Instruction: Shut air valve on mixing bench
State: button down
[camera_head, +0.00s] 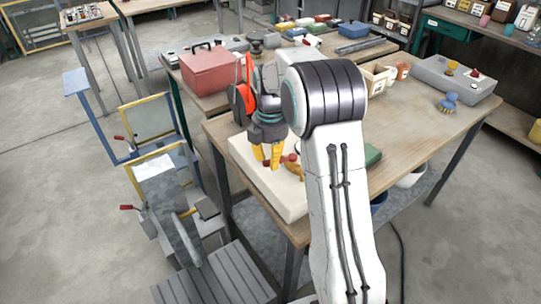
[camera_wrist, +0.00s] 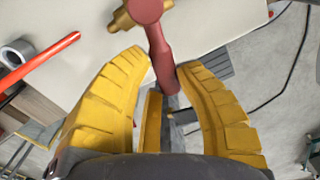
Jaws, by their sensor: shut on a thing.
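The air valve has a brass body (camera_wrist: 121,19) and a red lever handle (camera_wrist: 158,55). It sits on a pale slab (camera_head: 262,183) at the near left corner of the mixing bench (camera_head: 425,135). In the wrist view the lever runs from the brass body down between my yellow fingers. My gripper (camera_head: 267,163) points down at the valve and is shut on the lever; the right finger lies close along it. In the head view the brass body (camera_head: 295,172) shows just right of the fingers, and my arm hides part of the bench.
A red toolbox (camera_head: 211,72) stands on a bench behind. A grey block (camera_head: 455,78) and a blue brush (camera_head: 448,102) lie at the bench's right. A grey machine with a red-knobbed lever (camera_head: 165,205) stands on the floor at left. Open floor lies at far left.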

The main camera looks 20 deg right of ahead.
jog(key=shift+s+f+n+b, duration=0.1)
jog(key=shift+s+n+b, duration=0.1)
jog(key=shift+s+n, duration=0.45)
jog(key=shift+s+n+b, duration=0.15)
jog(key=shift+s+n, duration=0.15)
jog(key=shift+n, duration=0.65)
jog(key=c, duration=0.8)
grip_release()
jog(key=shift+c, duration=0.2)
jog(key=shift+r, duration=0.6)
notch_tip(320, 180, up, 11)
